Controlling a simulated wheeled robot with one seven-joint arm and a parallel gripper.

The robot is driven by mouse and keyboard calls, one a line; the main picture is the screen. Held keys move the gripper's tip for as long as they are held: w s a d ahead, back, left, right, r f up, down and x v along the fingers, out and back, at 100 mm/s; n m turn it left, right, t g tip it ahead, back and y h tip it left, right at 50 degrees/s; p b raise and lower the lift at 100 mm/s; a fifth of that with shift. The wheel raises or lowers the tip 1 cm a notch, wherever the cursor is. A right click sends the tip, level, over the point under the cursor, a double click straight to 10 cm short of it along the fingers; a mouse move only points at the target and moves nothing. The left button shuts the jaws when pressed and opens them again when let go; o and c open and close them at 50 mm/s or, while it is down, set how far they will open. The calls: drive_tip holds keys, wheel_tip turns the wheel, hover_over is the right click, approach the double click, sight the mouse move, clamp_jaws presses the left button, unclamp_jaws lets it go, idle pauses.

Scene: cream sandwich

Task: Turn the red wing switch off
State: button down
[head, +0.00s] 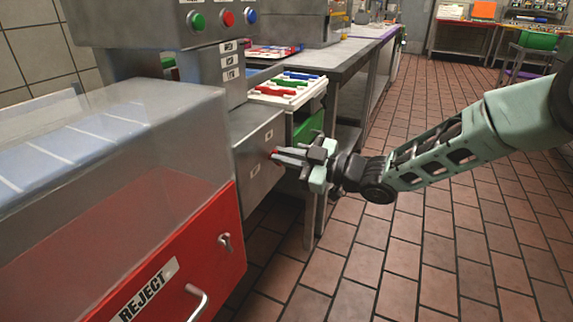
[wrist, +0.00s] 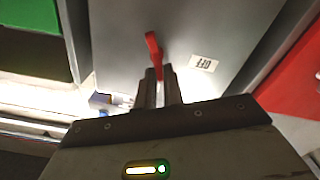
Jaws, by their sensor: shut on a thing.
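The red wing switch (wrist: 153,44) is on a grey metal panel (wrist: 115,40). In the wrist view one wing sticks out beyond my fingertips, tilted a little to the left. Its lower part lies between my fingers. An "OFF" label (wrist: 203,63) is on the panel to the right of the switch. My gripper (wrist: 161,75) is shut on the switch. In the head view my gripper (head: 281,158) reaches the side of the grey cabinet (head: 258,150) from the right. Only a small red bit of the switch (head: 275,153) shows there; the fingers hide the rest.
A red reject bin door (head: 210,255) with a handle stands at the near left. A tray of coloured pieces (head: 288,90) and a green panel (head: 309,127) are just behind my gripper. The tiled floor on the right is open.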

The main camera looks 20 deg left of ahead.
drive_tip(key=n+b, duration=0.3)
drive_tip(key=shift+s+f, duration=0.2)
drive_tip(key=shift+f, duration=0.2)
drive_tip(key=n+b, duration=0.4)
drive_tip(key=b, duration=0.1)
drive_tip(key=shift+s+f, duration=0.2)
drive_tip(key=shift+f, duration=0.15)
drive_tip(key=n+b, duration=0.1)
drive_tip(key=b, duration=0.1)
drive_tip(key=n+b, duration=0.2)
drive_tip(key=shift+s+f+n, duration=0.1)
drive_tip(key=shift+f+n, duration=0.1)
drive_tip(key=shift+n, duration=0.1)
drive_tip(key=shift+n+b, duration=1)
drive_tip(key=shift+b, duration=0.15)
drive_tip(key=c, duration=1.5)
unclamp_jaws()
drive_tip(key=shift+r, duration=0.1)
drive_tip(key=shift+d, duration=0.15)
